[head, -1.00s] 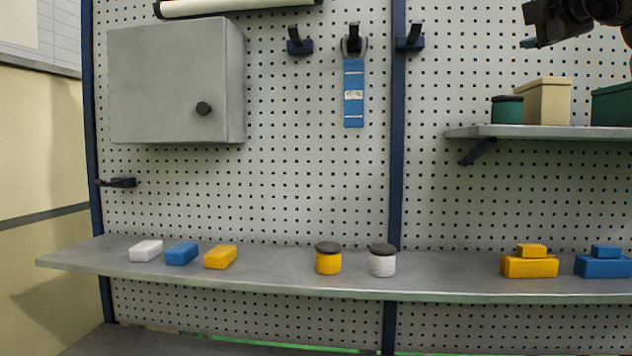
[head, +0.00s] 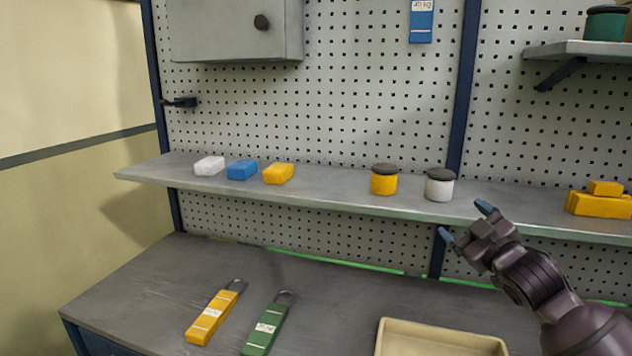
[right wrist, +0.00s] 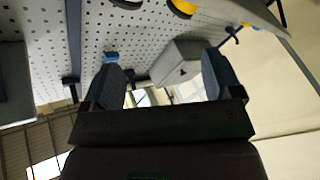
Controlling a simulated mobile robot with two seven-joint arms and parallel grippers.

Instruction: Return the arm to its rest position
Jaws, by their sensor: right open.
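My right gripper (head: 466,222) is in the head view at the right, in front of the shelf's front edge. Its two blue-tipped fingers are spread apart with nothing between them. In the right wrist view the same open fingers (right wrist: 168,82) frame the pegboard and grey cabinet, with no object held. My right arm comes in from the lower right corner. My left gripper is in neither view now.
The shelf (head: 330,200) carries white (head: 209,166), blue (head: 242,170) and yellow blocks (head: 279,174), a yellow jar (head: 384,180) and a white jar (head: 439,185). Below, the workbench (head: 150,280) holds a yellow tag (head: 213,315), a green tag (head: 266,326) and a beige tray (head: 440,338).

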